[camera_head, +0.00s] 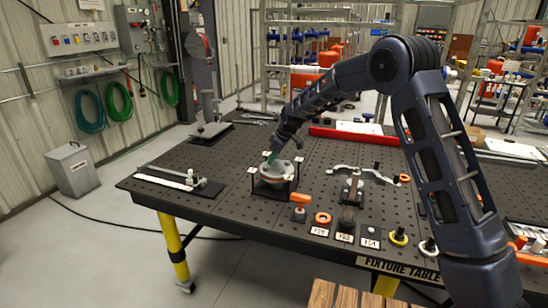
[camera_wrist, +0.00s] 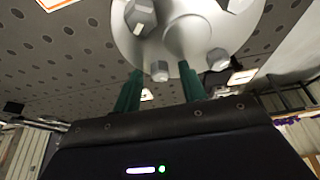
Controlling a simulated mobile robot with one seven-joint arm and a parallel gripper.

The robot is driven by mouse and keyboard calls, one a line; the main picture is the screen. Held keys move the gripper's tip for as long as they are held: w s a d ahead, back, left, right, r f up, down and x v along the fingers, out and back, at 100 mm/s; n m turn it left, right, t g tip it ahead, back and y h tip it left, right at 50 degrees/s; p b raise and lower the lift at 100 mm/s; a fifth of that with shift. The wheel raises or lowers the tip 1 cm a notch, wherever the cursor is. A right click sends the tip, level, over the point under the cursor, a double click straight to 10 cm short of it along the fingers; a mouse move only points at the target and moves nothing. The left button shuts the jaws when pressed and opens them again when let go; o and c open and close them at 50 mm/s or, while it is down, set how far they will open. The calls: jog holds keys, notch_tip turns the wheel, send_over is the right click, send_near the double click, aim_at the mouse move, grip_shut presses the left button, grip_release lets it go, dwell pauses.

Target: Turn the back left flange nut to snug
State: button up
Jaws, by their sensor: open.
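The grey flange (camera_head: 272,176) sits in a dark fixture frame near the middle of the table. It fills the top of the wrist view (camera_wrist: 182,38). Several hex nuts show on it there: a large one (camera_wrist: 140,16), a small one (camera_wrist: 159,71) and another to the right (camera_wrist: 217,58). I cannot tell which is the back left one. Contact cannot be told.
The black perforated table (camera_head: 240,150) has free room left of the fixture. An orange-handled tool (camera_head: 300,203), an orange ring (camera_head: 322,219) and a clamp stand (camera_head: 353,187) stand to the front right. A red bar (camera_head: 350,135) lies behind.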

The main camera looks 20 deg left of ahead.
grip_shut()
jog(key=shift+m, duration=0.3)
jog(key=m+t, duration=0.1)
jog(key=m, duration=0.1)
jog(key=m+t, duration=0.1)
jog(key=m, duration=0.1)
jog(key=shift+s+a, duration=0.1)
jog(key=shift+s, duration=0.25)
jog(key=m, duration=0.2)
jog(key=m+t+h, duration=0.1)
jog(key=m, duration=0.1)
jog(key=shift+s+a+m, duration=0.15)
jog(key=shift+m, duration=0.25)
jog(key=m+t+h, duration=0.1)
jog(key=m, duration=0.2)
jog(key=shift+a+m+h, duration=0.15)
jog(key=shift+m+h, duration=0.15)
jog(key=m+h, duration=0.1)
jog(key=m, duration=0.3)
jog(key=shift+a+r+m+t+h, duration=0.1)
jog(key=shift+a+m+t+h, duration=0.05)
jog(key=shift+m+t+h, duration=0.2)
